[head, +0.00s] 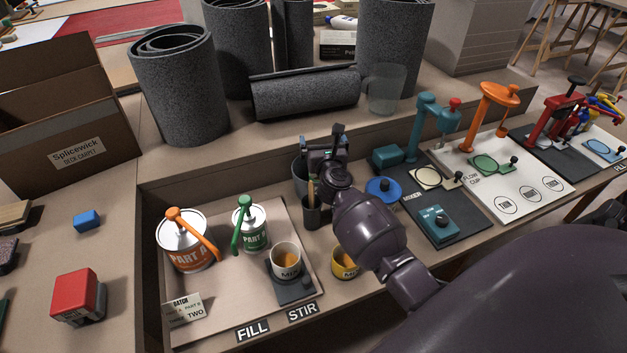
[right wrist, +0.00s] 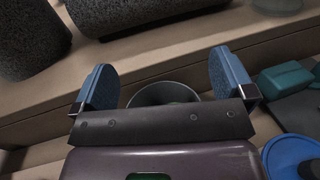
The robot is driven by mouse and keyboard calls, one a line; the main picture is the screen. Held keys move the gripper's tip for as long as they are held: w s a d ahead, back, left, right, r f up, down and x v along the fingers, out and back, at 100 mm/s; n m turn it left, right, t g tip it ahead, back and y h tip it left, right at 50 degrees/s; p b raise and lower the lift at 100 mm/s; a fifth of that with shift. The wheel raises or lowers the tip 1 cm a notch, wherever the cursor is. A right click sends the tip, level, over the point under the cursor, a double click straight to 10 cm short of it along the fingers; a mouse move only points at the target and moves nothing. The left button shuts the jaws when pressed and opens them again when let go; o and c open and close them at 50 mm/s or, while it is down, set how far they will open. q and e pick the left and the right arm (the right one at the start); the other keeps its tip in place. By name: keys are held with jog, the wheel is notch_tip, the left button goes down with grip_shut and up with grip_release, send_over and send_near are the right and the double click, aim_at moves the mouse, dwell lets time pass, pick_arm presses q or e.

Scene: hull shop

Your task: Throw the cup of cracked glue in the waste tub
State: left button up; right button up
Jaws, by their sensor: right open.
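A white cup (head: 286,258) with amber contents and a MIX label stands on a dark pad in the tray. A yellow cup (head: 346,264), also labelled and with amber contents, stands just right of the tray, partly behind my right arm. I cannot tell which glue is cracked. A grey tub (head: 299,176), likely the waste tub, stands behind the tray and is partly hidden by my right gripper (head: 323,143). That gripper is open, empty, and above or close by the tub. In the right wrist view the tub's rim (right wrist: 163,88) shows between the spread fingers (right wrist: 164,76).
The tray (head: 210,290) holds pump cans of Part A (head: 187,245) and Part B (head: 252,232). A dark holder with sticks (head: 312,212) stands beside the tub. A blue disc (head: 383,190) and mixer (head: 435,222) lie right. Carpet rolls (head: 180,90) stand on the raised shelf behind.

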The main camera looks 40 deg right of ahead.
jog(key=p+v, duration=0.1)
jog(key=v, duration=0.8)
jog(key=shift+a+r, duration=0.1)
